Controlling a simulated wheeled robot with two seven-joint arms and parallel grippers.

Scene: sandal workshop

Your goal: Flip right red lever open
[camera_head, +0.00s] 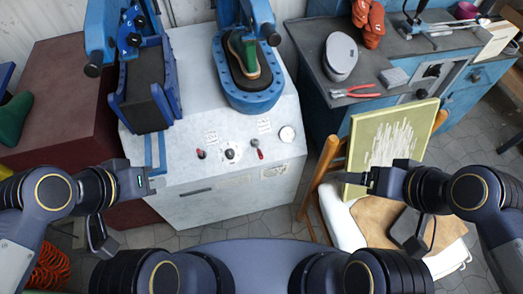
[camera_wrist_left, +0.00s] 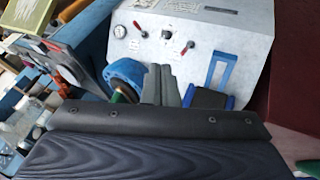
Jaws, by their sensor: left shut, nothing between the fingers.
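The right red lever (camera_head: 260,154) is on the front panel of the white machine (camera_head: 225,180), left of the round gauge. Its red tip points down and slightly right in the head view. In the left wrist view, which is turned over, this lever (camera_wrist_left: 138,27) shows beside the gauge. The left red lever (camera_head: 200,154) is on the other side of a black knob (camera_head: 231,154). My left gripper (camera_head: 150,180) is shut and empty near the machine's front left, apart from both levers. My right gripper (camera_head: 366,179) is by the green board; its fingers are unclear.
A blue press with a sandal (camera_head: 243,58) and a second blue press (camera_head: 146,85) stand on top of the machine. A gauge (camera_head: 287,134) is right of the levers. A wooden chair with a green board (camera_head: 385,135) stands at the right, near my right arm.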

